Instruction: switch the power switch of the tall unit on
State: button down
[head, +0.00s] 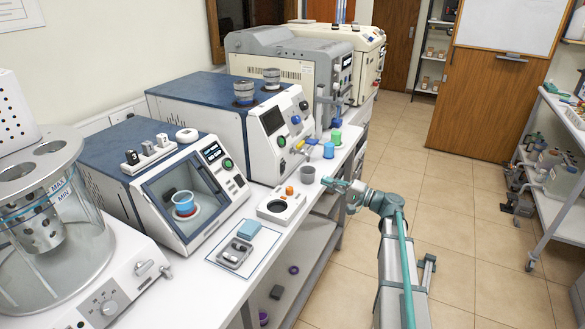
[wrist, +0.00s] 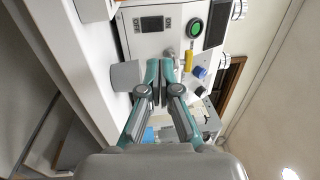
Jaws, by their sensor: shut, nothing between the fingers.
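A tall white unit with a dark blue top (head: 195,95) stands in the middle of the bench. Its front carries a dark screen (head: 272,121) and a round green button (head: 282,141). My gripper (head: 327,182) is shut and empty, in front of the unit near the bench's front edge. In the wrist view its fingertips (wrist: 159,66) are together, apart from the panel.
A grey cup (head: 307,174) stands close to my gripper. A yellow handle (head: 299,145), a blue cup (head: 328,150) and a green cup (head: 336,136) are near the unit's front. The aisle floor (head: 460,210) is clear.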

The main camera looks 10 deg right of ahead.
aim_at(285, 164)
jog(key=shift+w+a, duration=0.1)
jog(key=p+x, duration=0.4)
jog(key=x, duration=0.8)
jog(key=shift+w+a+r+p, duration=0.15)
jog(key=shift+w+a+p, duration=0.1)
jog(key=shift+p, duration=0.1)
jog(key=shift+w+a, duration=0.3)
jog(key=shift+a, duration=0.15)
jog(key=shift+d, duration=0.2)
